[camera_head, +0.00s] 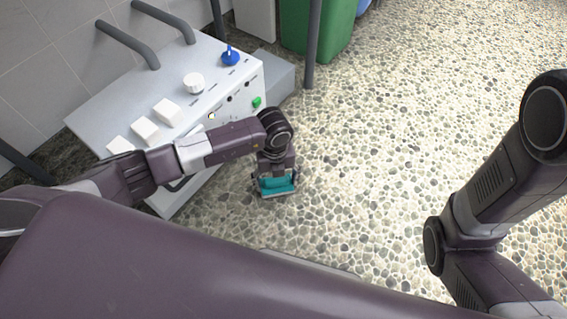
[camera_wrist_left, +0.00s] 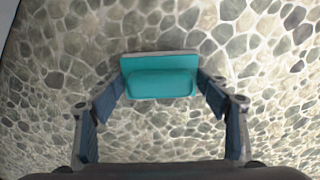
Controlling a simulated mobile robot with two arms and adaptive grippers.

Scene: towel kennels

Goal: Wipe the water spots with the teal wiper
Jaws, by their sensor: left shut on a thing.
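The teal wiper (camera_head: 277,185) is a block with a grey edge strip, held below my left gripper (camera_head: 275,170) in the head view, in front of the panel cabinet. In the left wrist view the wiper (camera_wrist_left: 160,77) sits between the two blue-padded fingers of my left gripper (camera_wrist_left: 160,92), which is shut on it. Pebbled floor shows beyond it. I cannot make out any water spots in either view. My right arm shows at the right of the head view, but its gripper is out of the frame.
A light grey cabinet (camera_head: 92,115) with a white knob (camera_head: 193,83), a blue knob (camera_head: 229,55), white blocks and a green button (camera_head: 256,102) stands at the left. A green bin (camera_head: 318,28) and a grey post (camera_head: 312,45) stand behind. Pebbled floor (camera_head: 400,130) is open in the middle.

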